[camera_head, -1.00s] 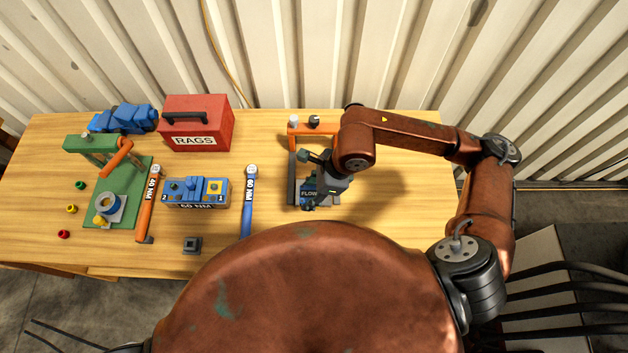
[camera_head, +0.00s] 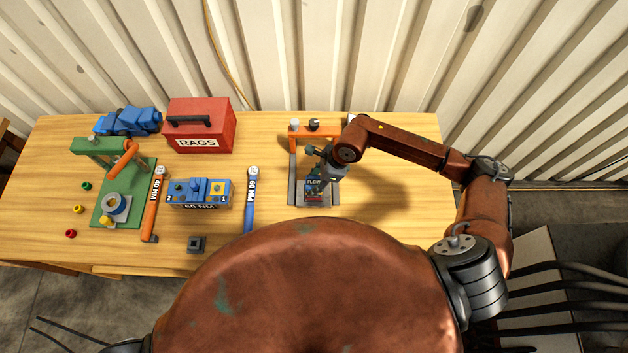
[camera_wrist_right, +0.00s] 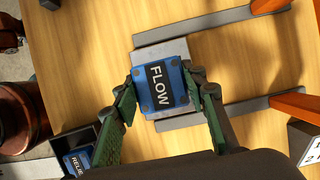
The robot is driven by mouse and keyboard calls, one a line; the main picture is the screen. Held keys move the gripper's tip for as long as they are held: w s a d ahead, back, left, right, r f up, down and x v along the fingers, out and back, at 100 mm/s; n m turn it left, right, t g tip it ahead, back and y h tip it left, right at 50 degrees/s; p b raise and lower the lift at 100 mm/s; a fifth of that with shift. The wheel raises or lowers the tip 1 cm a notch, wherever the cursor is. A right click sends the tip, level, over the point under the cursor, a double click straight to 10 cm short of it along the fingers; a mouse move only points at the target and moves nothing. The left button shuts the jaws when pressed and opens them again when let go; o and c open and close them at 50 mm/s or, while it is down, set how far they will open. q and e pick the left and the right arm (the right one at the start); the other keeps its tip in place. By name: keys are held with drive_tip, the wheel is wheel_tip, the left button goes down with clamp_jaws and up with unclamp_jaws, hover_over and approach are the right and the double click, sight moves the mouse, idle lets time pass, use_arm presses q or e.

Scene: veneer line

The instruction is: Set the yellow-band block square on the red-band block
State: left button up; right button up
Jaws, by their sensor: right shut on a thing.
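My right gripper (camera_head: 318,180) is shut on a blue block with a black FLOW label (camera_head: 314,184). In the right wrist view the two green fingers (camera_wrist_right: 168,103) stand at opposite sides of this FLOW block (camera_wrist_right: 160,88). It is over a grey plate or block (camera_wrist_right: 158,52), whose edges show beyond it. In the head view a small reddish patch shows low on the front of the held stack. I cannot tell which block bears the yellow band, or whether the held block touches what is below. My left gripper is not in view.
An orange frame with grey rails (camera_head: 293,165) surrounds the work spot. A dark tray with another labelled block (camera_wrist_right: 78,162) is nearby.

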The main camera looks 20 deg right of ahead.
drive_tip(key=o, duration=1.6)
drive_tip(key=shift+f, duration=0.1)
drive_tip(key=shift+c, duration=0.2)
drive_tip(key=b+v, duration=0.2)
drive_tip(key=v, duration=1)
drive_tip(key=shift+b, duration=0.35)
